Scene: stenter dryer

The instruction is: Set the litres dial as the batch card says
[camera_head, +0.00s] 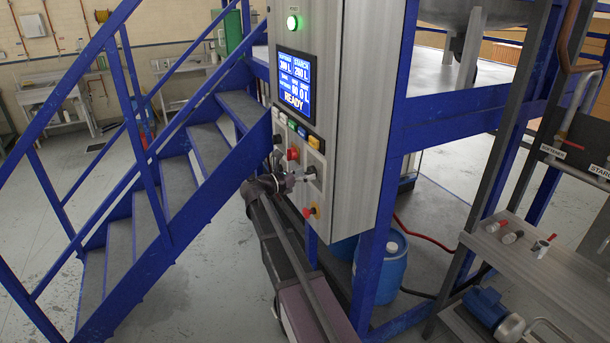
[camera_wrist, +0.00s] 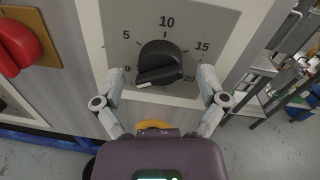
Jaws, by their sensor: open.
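The litres dial is a black knob (camera_wrist: 160,62) on a grey scale plate (camera_wrist: 190,20) marked 0, 5, 10, 15 and 20. Its white mark is at the lower left, just below the 0. In the head view the dial (camera_head: 311,172) is low on the cabinet front. My gripper (camera_wrist: 160,78) is open, with one finger on each side of the knob; I cannot tell whether they touch it. In the head view my gripper (camera_head: 299,178) is at the dial. I cannot identify a batch card in either view.
The grey cabinet (camera_head: 348,110) has a lit screen (camera_head: 295,82) reading READY; its smaller figures are hard to read. Red knobs (camera_head: 293,154) (camera_head: 310,211) sit near the dial. Blue stairs (camera_head: 195,185) stand left, a bench (camera_head: 530,260) right.

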